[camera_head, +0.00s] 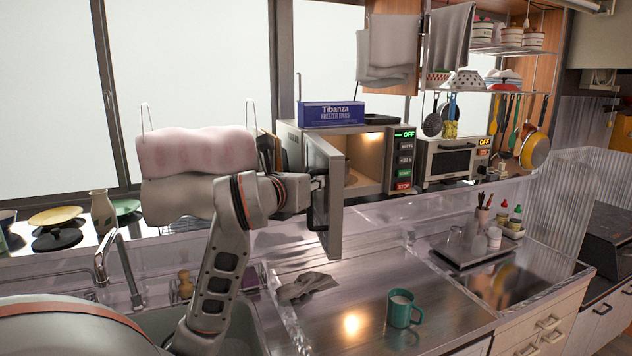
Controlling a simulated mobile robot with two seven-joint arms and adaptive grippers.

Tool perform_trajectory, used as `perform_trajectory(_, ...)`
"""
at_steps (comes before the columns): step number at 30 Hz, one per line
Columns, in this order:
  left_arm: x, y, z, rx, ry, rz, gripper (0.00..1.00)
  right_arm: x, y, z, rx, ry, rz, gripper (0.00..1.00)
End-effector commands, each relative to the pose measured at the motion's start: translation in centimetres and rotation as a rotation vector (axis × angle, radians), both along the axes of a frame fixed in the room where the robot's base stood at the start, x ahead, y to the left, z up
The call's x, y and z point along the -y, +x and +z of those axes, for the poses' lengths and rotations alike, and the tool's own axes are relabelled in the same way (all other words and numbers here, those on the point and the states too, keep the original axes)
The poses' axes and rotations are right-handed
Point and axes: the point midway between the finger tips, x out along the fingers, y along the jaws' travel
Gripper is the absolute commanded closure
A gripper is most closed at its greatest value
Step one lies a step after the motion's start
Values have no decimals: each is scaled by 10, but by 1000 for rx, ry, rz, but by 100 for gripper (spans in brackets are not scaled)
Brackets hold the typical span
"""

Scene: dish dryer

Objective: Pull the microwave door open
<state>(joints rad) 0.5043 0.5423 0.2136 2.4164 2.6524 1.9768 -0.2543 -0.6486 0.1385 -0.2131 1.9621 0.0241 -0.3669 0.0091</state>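The microwave (398,160) stands on the back ledge, with a lit cavity and a control panel on its right. Its door (334,195) stands well open, swung out toward me and hinged on the left side of the cavity. My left gripper (318,190) is at the door's left, outer face, near the dark handle. The gripper's fingers are partly hidden against the door and handle, so I cannot tell whether they are closed on it. My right gripper is not in view.
A blue freezer-bag box (331,114) lies on top of the microwave. A toaster oven (452,160) stands to its right. A green mug (402,309) and a crumpled grey cloth (306,286) are on the counter below. A faucet (118,262) rises at the left. The counter's middle is mostly clear.

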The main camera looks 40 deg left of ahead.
Motion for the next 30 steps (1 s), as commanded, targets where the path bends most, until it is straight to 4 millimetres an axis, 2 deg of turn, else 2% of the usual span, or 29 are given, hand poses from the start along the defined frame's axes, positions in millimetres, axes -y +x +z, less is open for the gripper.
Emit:
perform_trajectory(1, -2, -6, 9, 21, 11, 4, 74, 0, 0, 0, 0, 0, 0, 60)
perform_trajectory(10, -6, -23, 6, 15, 9, 2, 74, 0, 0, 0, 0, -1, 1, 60)
perform_trajectory(30, -13, -44, 1, 7, 6, 0, 74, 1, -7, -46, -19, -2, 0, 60)
